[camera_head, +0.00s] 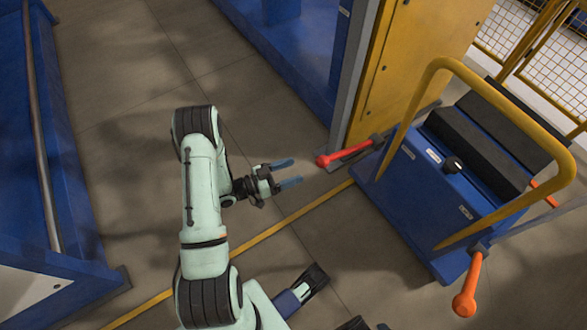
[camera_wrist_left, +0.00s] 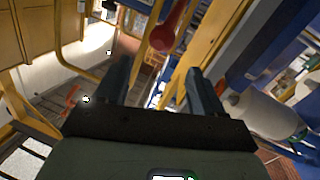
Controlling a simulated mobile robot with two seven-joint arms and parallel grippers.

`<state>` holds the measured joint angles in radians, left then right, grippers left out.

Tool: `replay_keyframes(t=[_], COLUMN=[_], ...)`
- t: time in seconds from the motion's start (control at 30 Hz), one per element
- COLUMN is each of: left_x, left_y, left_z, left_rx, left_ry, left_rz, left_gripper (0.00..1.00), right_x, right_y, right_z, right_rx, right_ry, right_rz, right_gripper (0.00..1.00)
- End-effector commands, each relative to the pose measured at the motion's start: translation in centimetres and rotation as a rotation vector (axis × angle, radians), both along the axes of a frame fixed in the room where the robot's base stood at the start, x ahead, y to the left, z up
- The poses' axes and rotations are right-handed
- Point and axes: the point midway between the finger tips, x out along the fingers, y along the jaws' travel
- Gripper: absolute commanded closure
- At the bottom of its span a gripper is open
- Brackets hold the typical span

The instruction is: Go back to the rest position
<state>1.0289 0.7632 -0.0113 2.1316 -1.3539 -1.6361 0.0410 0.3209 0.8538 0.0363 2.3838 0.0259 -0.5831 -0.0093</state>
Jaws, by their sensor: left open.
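My left gripper (camera_head: 297,171) is in the middle of the head view, at the end of my pale green arm. Its two blue fingers are apart, with nothing between them. A red-knobbed lever (camera_head: 345,154) is a little to the right of the fingertips, apart from them in the picture. In the left wrist view my left gripper (camera_wrist_left: 158,78) shows its two dark fingers spread and empty. A red knob (camera_wrist_left: 168,34) is beyond them, near the top.
A blue control cabinet (camera_head: 415,205) with a yellow tubular rail (camera_head: 500,92) and an orange-red lever (camera_head: 467,290) stands at the right. A yellow cabinet (camera_head: 425,60) is behind. A blue machine (camera_head: 75,220) lines the left. Grey floor (camera_head: 120,80) with a yellow line is clear between.

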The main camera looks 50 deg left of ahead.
Motion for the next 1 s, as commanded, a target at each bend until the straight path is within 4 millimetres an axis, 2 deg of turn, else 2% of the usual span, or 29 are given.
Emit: replay_keyframes(t=[0.7,0.77,0.87,1.0], left_x=[0.4,1.1,3.0,4.6], left_y=[-0.2,-0.7,-2.4,-6.8], left_z=[-0.3,-1.1,-3.7,-9.3], left_rx=[0.000,-0.002,-0.010,-0.039], left_ry=[0.015,0.048,0.170,0.474], left_rz=[0.005,0.019,0.066,0.144], left_gripper=[0.31,0.31,0.31,0.31], right_x=[0.0,0.0,0.0,0.0], right_y=[0.0,0.0,0.0,0.0], right_z=[0.0,0.0,0.0,0.0], right_rx=[0.000,0.000,0.000,0.000], right_ry=[0.000,0.000,0.000,0.000], right_rz=[0.000,0.000,0.000,0.000], right_gripper=[0.31,0.31,0.31,0.31])
